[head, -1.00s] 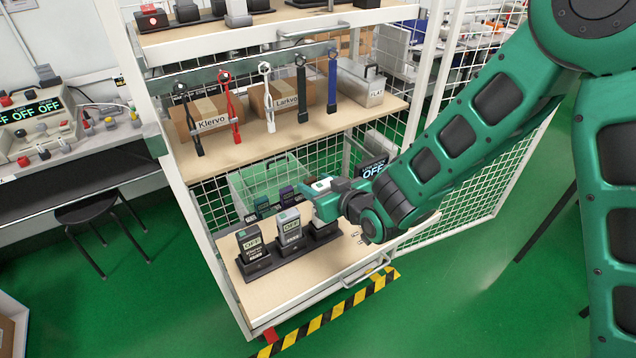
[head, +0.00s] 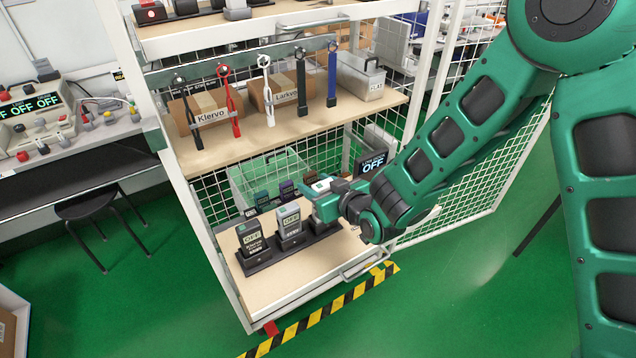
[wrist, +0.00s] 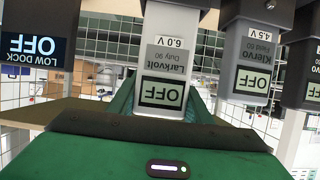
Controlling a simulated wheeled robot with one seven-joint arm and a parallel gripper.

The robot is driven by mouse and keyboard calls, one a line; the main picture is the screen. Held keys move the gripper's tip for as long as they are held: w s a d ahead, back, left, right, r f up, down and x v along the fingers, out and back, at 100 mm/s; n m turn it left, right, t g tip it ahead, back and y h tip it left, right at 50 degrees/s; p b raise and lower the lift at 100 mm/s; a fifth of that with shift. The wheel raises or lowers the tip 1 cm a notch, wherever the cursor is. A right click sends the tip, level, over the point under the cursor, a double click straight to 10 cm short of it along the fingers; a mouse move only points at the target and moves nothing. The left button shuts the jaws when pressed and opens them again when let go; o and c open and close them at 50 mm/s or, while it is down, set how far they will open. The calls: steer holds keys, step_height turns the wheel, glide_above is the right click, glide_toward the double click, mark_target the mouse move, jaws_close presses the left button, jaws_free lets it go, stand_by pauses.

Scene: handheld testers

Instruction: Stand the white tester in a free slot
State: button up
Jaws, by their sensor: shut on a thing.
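The white tester (head: 325,213) is upright at the right end of the black dock (head: 262,259) on the low shelf. My gripper (head: 321,188) is shut on its upper part. In the wrist view the white tester (wrist: 168,60), marked Larkvolt Duty 90, 6.0 V, shows OFF upside down. Its lower end meets the black dock there; I cannot tell whether it is fully seated. A grey tester (head: 289,224), marked Klervo in the wrist view (wrist: 255,60), stands in the middle slot, just beside it. A black tester (head: 251,240) stands in the left slot.
Several darker testers (head: 286,190) stand behind the dock, before a clear green bin (head: 265,178). A low dock display (head: 373,163) reads OFF. Hanging tools (head: 266,85) and boxes occupy the shelf above. The low shelf's front (head: 300,282) is bare.

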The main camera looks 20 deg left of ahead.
steer(key=shift+f, duration=0.7)
steer(key=o, duration=1.3)
steer(key=shift+c, duration=0.2)
steer(key=v, duration=1)
steer(key=shift+d, duration=0.35)
steer(key=shift+r, duration=0.15)
